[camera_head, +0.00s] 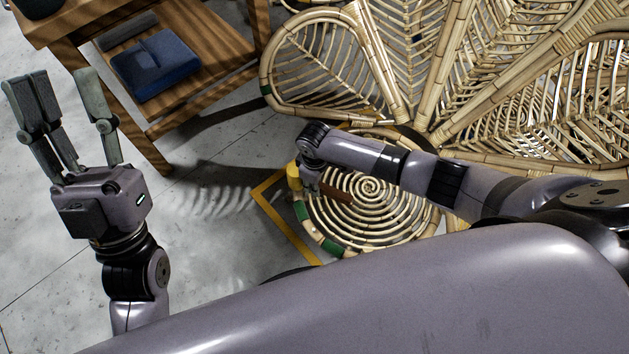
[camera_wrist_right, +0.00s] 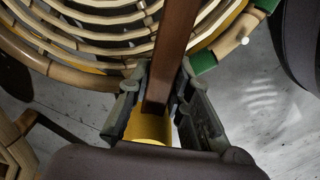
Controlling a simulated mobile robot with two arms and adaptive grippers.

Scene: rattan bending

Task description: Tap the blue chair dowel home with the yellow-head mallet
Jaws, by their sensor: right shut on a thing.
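The yellow-head mallet shows its yellow head (camera_head: 293,174) at the left rim of the round spiral rattan seat. Its brown handle (camera_head: 337,195) lies over the spiral. My right gripper (camera_head: 312,186) is shut on the mallet; in the right wrist view the fingers (camera_wrist_right: 165,105) flank the brown handle (camera_wrist_right: 175,45) close to the yellow head (camera_wrist_right: 145,126). I cannot make out a blue dowel for certain. A small pale peg (camera_wrist_right: 244,40) sticks out of the seat rim beside a green band (camera_wrist_right: 203,62). My left gripper (camera_head: 57,88) is open and empty, fingers pointing up, over the floor.
A wooden bench (camera_head: 215,45) with a blue folded item (camera_head: 155,65) on its shelf stands at upper left. Large rattan chair panels (camera_head: 440,70) fill the upper right. Yellow tape (camera_head: 285,228) marks the grey floor. Floor between my left gripper and the seat is clear.

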